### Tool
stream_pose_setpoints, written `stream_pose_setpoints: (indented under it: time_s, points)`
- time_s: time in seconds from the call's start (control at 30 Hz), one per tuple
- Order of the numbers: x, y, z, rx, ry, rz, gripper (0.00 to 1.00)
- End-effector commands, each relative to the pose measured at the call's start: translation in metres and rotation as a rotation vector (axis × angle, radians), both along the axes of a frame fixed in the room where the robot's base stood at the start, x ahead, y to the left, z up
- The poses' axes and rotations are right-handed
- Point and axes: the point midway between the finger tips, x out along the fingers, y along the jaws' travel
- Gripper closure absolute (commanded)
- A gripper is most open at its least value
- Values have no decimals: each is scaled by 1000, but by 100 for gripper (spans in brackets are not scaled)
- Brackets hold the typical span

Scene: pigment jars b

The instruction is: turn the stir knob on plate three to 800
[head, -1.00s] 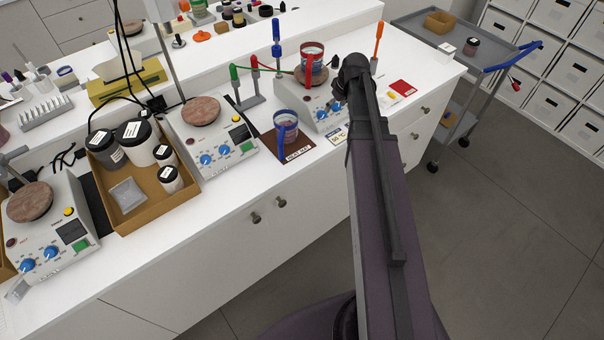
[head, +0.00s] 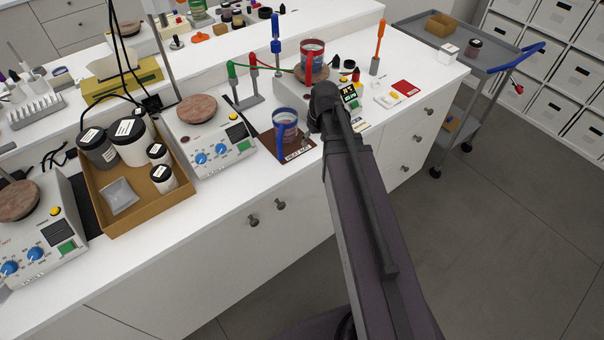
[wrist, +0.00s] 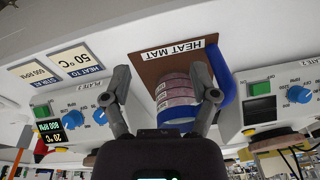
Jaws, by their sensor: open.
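Plate three (wrist: 85,105) is at the left of the wrist view, seen upside down, with two blue knobs, a left one (wrist: 73,120) and a right one (wrist: 100,117). I cannot read which is the stir knob. Its lit display (wrist: 52,132) seems to read 20 °C and 600 RPM. In the head view the plate's red-handled beaker (head: 312,55) shows, but my arm hides its knobs; the lit display (head: 349,94) shows. My gripper (wrist: 160,76) is open and empty, its left finger near the right knob, apart from it as far as I can tell.
A blue-handled beaker (head: 285,122) stands on the brown heat mat (head: 301,152), just left of my gripper. Plate two (head: 205,135) is further left, beside a tray of jars (head: 137,218). Small cards lie before plate three.

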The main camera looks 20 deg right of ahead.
Motion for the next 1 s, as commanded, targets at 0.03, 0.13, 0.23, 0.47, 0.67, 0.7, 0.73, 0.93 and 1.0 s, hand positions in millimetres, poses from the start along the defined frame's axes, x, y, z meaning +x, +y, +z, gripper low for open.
stream_pose_setpoints:
  time_s: [0.03,0.13,0.23,0.47,0.67,0.7,0.73,0.93,1.0]
  points:
    - [-7,5,-7,-2,7,-5,24]
    - [-15,14,-14,-9,22,-18,24]
    - [-24,22,-20,-13,38,-34,24]
    - [-45,40,-36,-29,71,-69,24]
    - [-60,52,-45,-41,93,-95,24]
    - [-62,54,-47,-43,96,-99,24]
    - [-63,55,-47,-45,98,-102,24]
    - [-68,59,-50,-50,106,-111,24]
    - [-68,59,-50,-50,107,-112,24]
